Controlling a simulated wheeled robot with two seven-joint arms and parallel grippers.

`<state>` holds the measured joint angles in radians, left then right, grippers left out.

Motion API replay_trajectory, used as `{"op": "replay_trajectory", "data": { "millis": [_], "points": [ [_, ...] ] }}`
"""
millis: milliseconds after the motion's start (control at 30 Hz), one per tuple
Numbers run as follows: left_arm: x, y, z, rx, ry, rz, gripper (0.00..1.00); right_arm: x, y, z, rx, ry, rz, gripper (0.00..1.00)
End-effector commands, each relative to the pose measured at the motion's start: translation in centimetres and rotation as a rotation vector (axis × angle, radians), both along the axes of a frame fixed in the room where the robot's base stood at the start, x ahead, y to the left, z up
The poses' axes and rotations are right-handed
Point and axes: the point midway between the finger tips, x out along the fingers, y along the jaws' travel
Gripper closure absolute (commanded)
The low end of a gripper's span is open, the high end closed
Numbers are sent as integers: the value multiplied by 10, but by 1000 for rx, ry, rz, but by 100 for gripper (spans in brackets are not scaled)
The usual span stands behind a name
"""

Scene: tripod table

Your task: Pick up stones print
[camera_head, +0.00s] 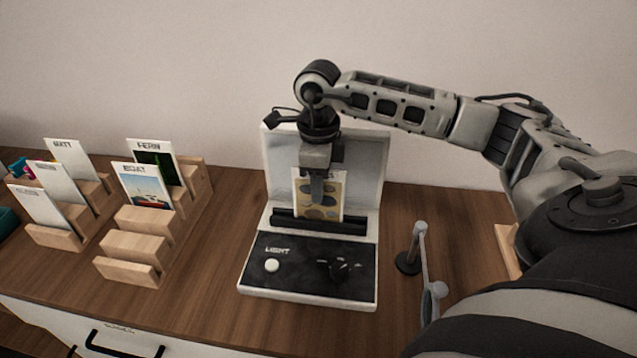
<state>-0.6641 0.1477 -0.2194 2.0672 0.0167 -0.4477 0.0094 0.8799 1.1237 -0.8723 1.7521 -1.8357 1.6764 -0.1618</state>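The stones print (328,209), a card with grey stone shapes on a yellowish ground, stands upright at the black ledge of a white display stand (370,170). My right gripper (317,190) points down at the print's top edge, and a finger covers part of its upper middle. The fingers are seen edge-on, so I cannot tell whether they are open or closed on the card. My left gripper is not in view.
The stand's black base panel (300,290) has a white button (272,265) labelled LIGHT. A boat print (148,186), a fern print (155,163) and white cards stand in wooden stepped racks (130,270) at left. A small metal stand (408,262) is at right.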

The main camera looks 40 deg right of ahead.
Motion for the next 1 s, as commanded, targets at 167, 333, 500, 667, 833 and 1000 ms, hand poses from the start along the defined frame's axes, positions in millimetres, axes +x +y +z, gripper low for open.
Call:
{"op": "replay_trajectory", "data": {
  "millis": [167,333,500,667,833,1000],
  "points": [
    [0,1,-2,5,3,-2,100,0,0,-5,0,-1,0,70],
    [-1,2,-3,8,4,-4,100,0,0,-5,0,-1,0,87],
    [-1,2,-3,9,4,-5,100,0,0,-4,0,-1,0,100],
    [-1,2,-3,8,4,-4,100,0,0,-4,0,-1,0,100],
    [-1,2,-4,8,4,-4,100,0,0,-1,0,-3,-1,100],
    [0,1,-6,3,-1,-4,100,1,0,14,-1,-6,-2,100]
  ]
}}
